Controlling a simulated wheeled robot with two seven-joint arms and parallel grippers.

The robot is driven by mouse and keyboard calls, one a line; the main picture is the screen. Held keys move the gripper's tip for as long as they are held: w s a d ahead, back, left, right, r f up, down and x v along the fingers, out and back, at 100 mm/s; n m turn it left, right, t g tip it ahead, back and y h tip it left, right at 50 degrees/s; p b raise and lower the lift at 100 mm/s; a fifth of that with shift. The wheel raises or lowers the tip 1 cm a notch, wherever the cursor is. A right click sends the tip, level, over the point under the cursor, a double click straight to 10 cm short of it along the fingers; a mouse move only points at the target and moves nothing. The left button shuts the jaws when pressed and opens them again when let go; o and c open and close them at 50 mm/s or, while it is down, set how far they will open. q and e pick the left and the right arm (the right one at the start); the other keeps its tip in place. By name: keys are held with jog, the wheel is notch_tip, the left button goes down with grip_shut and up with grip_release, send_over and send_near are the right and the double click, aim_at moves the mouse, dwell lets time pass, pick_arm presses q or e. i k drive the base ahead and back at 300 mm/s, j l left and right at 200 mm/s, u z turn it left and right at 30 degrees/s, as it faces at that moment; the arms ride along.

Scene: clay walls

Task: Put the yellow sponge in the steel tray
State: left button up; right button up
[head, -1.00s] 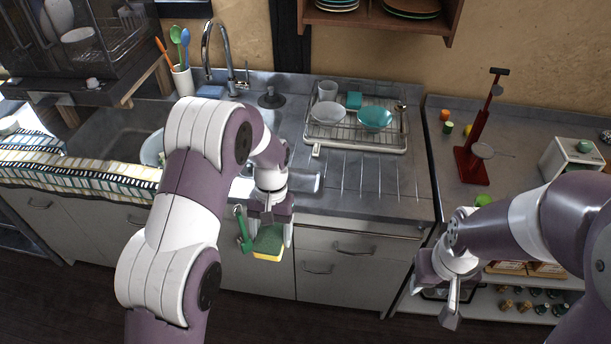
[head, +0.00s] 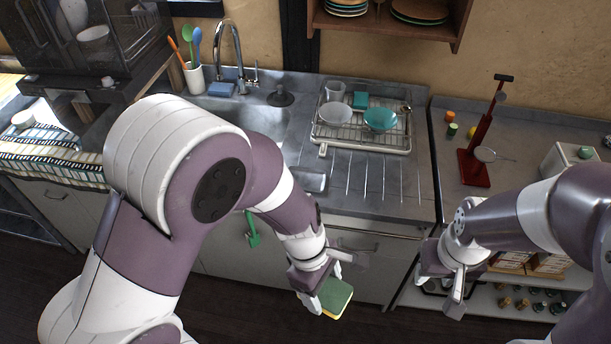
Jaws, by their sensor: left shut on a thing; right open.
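The yellow sponge (head: 337,298), with a green top layer and a yellow lower edge, is held in my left gripper (head: 332,286). The gripper is shut on it, in front of the lower cabinets and away from the counter. A small shallow metal tray (head: 311,183), which looks like the steel tray, lies on the counter between the sink and the ribbed drainboard. It is up and behind the sponge in the picture, partly bordered by my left arm. My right gripper (head: 438,290) is open and empty in front of the right-hand shelves.
A dish rack (head: 405,148) with bowls, a cup and a teal block stands behind the drainboard (head: 375,190), which is bare. A blue sponge (head: 221,90) lies near the faucet (head: 238,60). A red stand (head: 478,165) is on the right counter. A green tool (head: 253,240) hangs at the cabinet front.

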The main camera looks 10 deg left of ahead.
aim_at(304, 186)
jog(key=i, duration=1)
